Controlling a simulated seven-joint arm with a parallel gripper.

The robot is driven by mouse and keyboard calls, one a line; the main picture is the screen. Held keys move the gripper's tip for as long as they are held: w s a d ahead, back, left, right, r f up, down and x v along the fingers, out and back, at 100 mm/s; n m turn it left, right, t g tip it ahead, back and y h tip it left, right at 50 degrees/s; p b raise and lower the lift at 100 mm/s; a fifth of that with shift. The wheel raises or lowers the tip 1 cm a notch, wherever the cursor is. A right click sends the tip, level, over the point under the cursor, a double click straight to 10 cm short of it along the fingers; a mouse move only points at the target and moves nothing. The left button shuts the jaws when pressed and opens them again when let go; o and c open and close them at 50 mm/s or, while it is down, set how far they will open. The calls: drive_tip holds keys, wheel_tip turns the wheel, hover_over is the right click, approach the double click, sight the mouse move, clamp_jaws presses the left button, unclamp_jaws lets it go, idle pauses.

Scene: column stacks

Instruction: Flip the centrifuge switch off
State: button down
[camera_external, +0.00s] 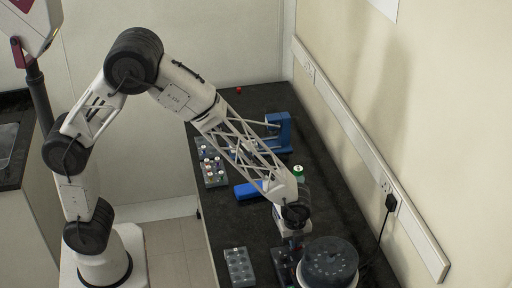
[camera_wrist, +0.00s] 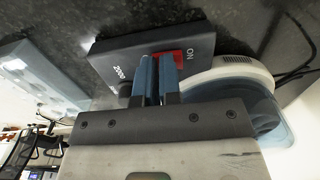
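The centrifuge (camera_external: 330,264) is a round white drum with a dark translucent lid at the bottom right of the external view. Its white base and bluish lid (camera_wrist: 262,108) also show at the right of the wrist view. Beside it lies a dark control box (camera_wrist: 108,56) with a red switch (camera_wrist: 186,59), an "ON" label and a "2000" label. Contact cannot be told. In the external view my arm partly hides the box (camera_external: 280,262).
A grey tube rack (camera_external: 240,268) stands left of the box. Further back are a rack of capped tubes (camera_external: 212,166), a blue block (camera_external: 248,190), a blue stand (camera_external: 279,132) and a green-capped item (camera_external: 298,170). A black cable (camera_external: 378,236) runs to the wall socket.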

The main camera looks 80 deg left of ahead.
sight(288, 245)
drive_tip(key=shift+s+f, duration=0.2)
drive_tip(key=shift+f, duration=0.3)
drive_tip(key=shift+s+f, duration=0.15)
drive_tip(key=shift+f, duration=0.3)
drive_tip(key=shift+w, duration=0.65)
drive_tip(key=shift+r, duration=0.15)
wheel_tip(288, 245, up, 15)
drive_tip(key=s, duration=0.2)
drive_tip(key=shift+s, duration=0.3)
drive_tip(key=shift+r, duration=0.1)
